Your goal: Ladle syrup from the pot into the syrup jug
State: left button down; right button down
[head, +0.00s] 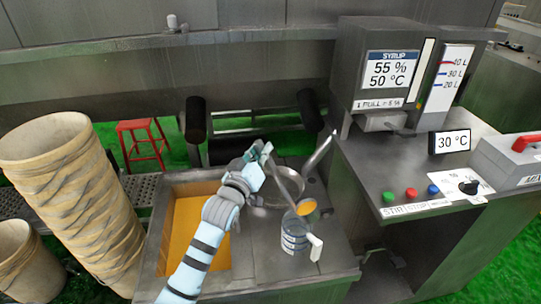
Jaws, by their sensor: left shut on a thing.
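My left gripper (257,158) is shut on the ladle's handle (278,179), which slants down to the right. The ladle bowl (306,207) shows orange syrup and hangs close by the upper right of the jug's rim; I cannot tell whether it is over the opening. The clear syrup jug (294,238) stands upright on the metal counter, its white handle to the right. A round metal pot (287,178) with a long handle up to the right sits behind the jug, partly hidden by the ladle and gripper; its contents are unclear. My right gripper is not in view.
A sunken tank of orange liquid (188,228) lies left of the jug, partly behind my left arm. The syrup machine (384,72) and control panel (437,201) stand on the right. Stacked tan buckets (72,190) stand at left, a red stool (143,143) behind.

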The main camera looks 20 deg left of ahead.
pick_arm(q)
jog(key=a+f+n+b, duration=0.4)
jog(key=f+b, duration=0.1)
jog(key=f, duration=0.3)
jog(key=a+f+n+b, duration=0.5)
jog(key=f, duration=0.3)
jog(key=shift+s+f+n+b, duration=0.2)
jog(key=shift+f+n+b, duration=0.05)
jog(key=shift+n+b, duration=0.1)
dwell(0.4)
jog(key=shift+a+r, duration=0.1)
jog(key=shift+r, duration=0.05)
dwell(1.2)
jog(key=d+r+m+p, duration=0.4)
jog(key=r+p, duration=0.2)
jog(key=p, duration=0.1)
jog(key=d+r+m+p, duration=0.4)
jog(key=r+p, duration=0.2)
jog(key=p, duration=0.1)
jog(key=d+r+m+p, duration=0.4)
jog(key=r+p, duration=0.2)
jog(key=p, duration=0.1)
jog(key=shift+w+d+r, duration=0.15)
jog(key=shift+d+r, duration=0.15)
jog(key=shift+d, duration=0.1)
jog(key=d+m, duration=0.3)
jog(key=d, duration=0.3)
jog(key=shift+w+d+r, duration=0.15)
jog(key=shift+r, duration=0.25)
jog(key=shift+m, duration=0.25)
